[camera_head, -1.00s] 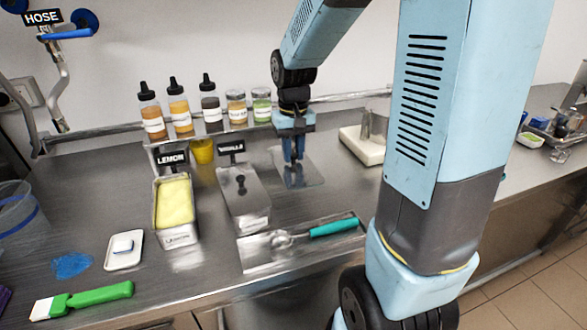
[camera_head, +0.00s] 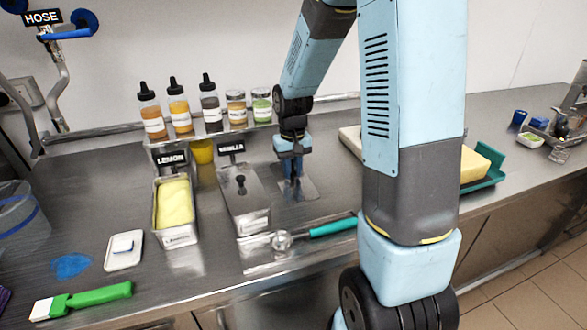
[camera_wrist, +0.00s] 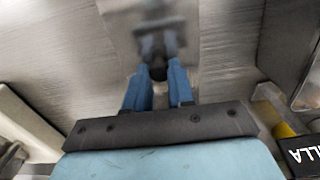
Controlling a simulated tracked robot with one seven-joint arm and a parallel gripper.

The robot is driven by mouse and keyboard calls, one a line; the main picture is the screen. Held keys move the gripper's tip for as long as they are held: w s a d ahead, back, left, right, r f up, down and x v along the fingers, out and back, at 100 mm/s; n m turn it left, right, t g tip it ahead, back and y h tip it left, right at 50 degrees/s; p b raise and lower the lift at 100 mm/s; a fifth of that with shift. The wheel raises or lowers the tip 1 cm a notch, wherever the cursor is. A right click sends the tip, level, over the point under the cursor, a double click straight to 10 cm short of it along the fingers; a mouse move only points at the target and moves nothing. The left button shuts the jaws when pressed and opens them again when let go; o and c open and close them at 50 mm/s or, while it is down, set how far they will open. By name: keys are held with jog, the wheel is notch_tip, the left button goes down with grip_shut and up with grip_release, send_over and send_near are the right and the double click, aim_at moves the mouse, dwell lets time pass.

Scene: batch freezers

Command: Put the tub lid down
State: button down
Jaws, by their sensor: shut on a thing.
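My gripper (camera_head: 293,176) points down over the counter, right of the vanilla tub. Its blue fingers are shut on the dark knob of the metal tub lid (camera_head: 308,190). The lid looks flat and is at or very near the counter; I cannot tell whether it touches. In the wrist view the fingers (camera_wrist: 157,78) close around the knob, and the shiny lid (camera_wrist: 190,92) blends with the steel. The lemon tub (camera_head: 179,238) is uncovered and shows yellow ice cream. The vanilla tub (camera_head: 254,222) has its own knobbed lid (camera_head: 232,196) on.
A teal-handled scoop (camera_head: 330,228) lies in front of the lid. Bottles and jars (camera_head: 210,115) stand on a shelf behind. A pale block (camera_head: 350,140) is to the right, partly behind my arm. A green-handled scraper (camera_head: 100,296) lies front left.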

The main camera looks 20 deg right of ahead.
aim_at(293, 172)
jog(key=c, duration=1)
grip_release()
jog(key=shift+o, duration=0.2)
notch_tip(293, 172, up, 12)
jog(key=s+r+t, duration=0.2)
jog(key=s+r, duration=0.3)
jog(key=s, duration=0.6)
jog(key=s+r+t, duration=0.3)
jog(key=s+r, duration=0.3)
jog(key=s, duration=0.5)
jog(key=shift+s+t, duration=0.15)
jog(key=shift+t, duration=0.15)
jog(key=shift+d+r, duration=0.1)
